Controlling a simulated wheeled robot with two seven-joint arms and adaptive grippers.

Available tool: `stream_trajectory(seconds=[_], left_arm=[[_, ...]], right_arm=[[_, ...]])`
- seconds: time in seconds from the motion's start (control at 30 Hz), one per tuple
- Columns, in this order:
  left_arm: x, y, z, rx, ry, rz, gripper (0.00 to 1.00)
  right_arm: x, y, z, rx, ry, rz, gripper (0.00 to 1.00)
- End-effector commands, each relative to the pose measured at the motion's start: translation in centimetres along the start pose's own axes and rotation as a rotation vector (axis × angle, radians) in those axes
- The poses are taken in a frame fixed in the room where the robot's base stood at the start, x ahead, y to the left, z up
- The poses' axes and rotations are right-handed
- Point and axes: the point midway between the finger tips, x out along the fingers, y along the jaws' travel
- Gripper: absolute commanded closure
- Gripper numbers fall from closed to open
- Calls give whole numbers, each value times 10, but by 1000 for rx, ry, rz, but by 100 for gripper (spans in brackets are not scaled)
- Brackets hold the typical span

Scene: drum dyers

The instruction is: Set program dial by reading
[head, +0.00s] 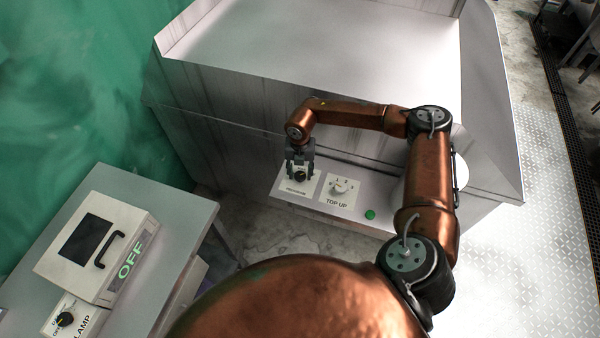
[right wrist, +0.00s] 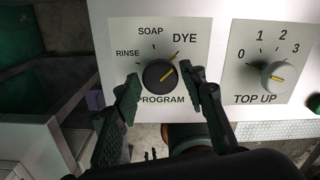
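The program dial is a black knob (right wrist: 160,75) on a white plate marked RINSE, SOAP and DYE in the right wrist view. Its yellow pointer line points up and right, toward DYE. In the head view the PROGRAM plate (head: 298,188) is partly hidden by my right gripper (head: 300,158), which is directly over the knob. In the right wrist view my right gripper (right wrist: 161,78) is open, with one finger on each side of the knob and small gaps visible. A grey box (head: 97,247) with a dark window shows green letters OFF. My left gripper is not in view.
The TOP UP dial (right wrist: 278,77), marked 0 to 3, is close to the right of the program dial. A green button (head: 370,214) is farther right. A LAMP knob (head: 65,319) is on the left bench (head: 175,225). A large metal vat housing (head: 330,60) stands behind.

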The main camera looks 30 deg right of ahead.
Motion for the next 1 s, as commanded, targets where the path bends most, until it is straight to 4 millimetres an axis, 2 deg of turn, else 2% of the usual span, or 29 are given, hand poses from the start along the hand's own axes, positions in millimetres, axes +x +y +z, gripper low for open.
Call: stream_trajectory(seconds=[0.2,0.4,0.73,1.0], left_arm=[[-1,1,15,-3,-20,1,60],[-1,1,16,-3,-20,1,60],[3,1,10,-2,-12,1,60],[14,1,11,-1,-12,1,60]], right_arm=[[0,0,0,0,0,0,78],[0,0,0,0,0,0,92],[0,0,0,-42,0,1,93],[1,0,1,-208,-2,2,93]])
